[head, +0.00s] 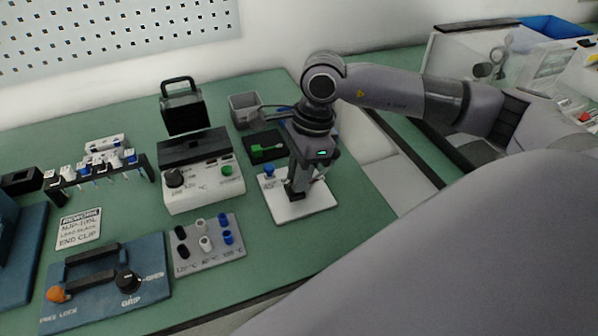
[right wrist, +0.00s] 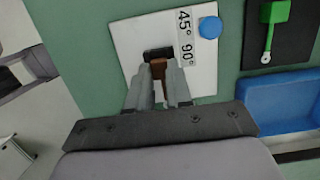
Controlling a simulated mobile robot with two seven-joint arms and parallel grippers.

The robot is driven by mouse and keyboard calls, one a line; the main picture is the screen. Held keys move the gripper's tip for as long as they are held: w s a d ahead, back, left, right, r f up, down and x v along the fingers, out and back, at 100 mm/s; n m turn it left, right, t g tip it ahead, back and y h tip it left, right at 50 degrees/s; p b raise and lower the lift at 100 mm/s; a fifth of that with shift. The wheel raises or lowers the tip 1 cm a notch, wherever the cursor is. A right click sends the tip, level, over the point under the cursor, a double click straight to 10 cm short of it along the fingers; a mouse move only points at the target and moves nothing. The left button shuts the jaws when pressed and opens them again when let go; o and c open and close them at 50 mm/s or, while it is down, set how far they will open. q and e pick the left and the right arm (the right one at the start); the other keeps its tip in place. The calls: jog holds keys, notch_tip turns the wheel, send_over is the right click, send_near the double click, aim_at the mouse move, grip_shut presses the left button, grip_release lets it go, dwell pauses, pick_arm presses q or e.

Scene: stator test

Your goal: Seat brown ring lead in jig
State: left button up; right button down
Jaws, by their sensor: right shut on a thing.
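The jig is a white plate (head: 318,203) marked with 45° and 90°, with a blue knob (head: 269,170) at one corner. In the right wrist view the plate (right wrist: 128,38) carries a small black block (right wrist: 158,53). My right gripper (head: 297,192) points down over the plate, its fingers (right wrist: 159,80) shut on a brown piece (right wrist: 158,68), which looks like the brown lead. The brown piece is right at the black block; whether it sits in the block or only touches it I cannot tell. Its ring end is hidden. My left gripper is not in view.
A black pad with a green ring lead (right wrist: 278,22) lies beside the jig, near a blue bin (right wrist: 275,105). A white heater unit (head: 203,187), a grey plug board (head: 208,258) and a blue clamp base (head: 90,292) stand to the left. Green bench right of the jig is clear.

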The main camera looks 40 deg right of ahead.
jog(key=shift+f, duration=0.1)
jog(key=shift+f+b, duration=0.1)
jog(key=shift+b, duration=0.3)
jog(key=c, duration=0.9)
grip_release()
jog(key=shift+c, duration=0.2)
jog(key=r, duration=0.3)
jog(key=d+r, duration=0.1)
jog(key=r, duration=0.2)
jog(key=shift+s+d+r, duration=0.15)
jog(key=shift+r, duration=0.4)
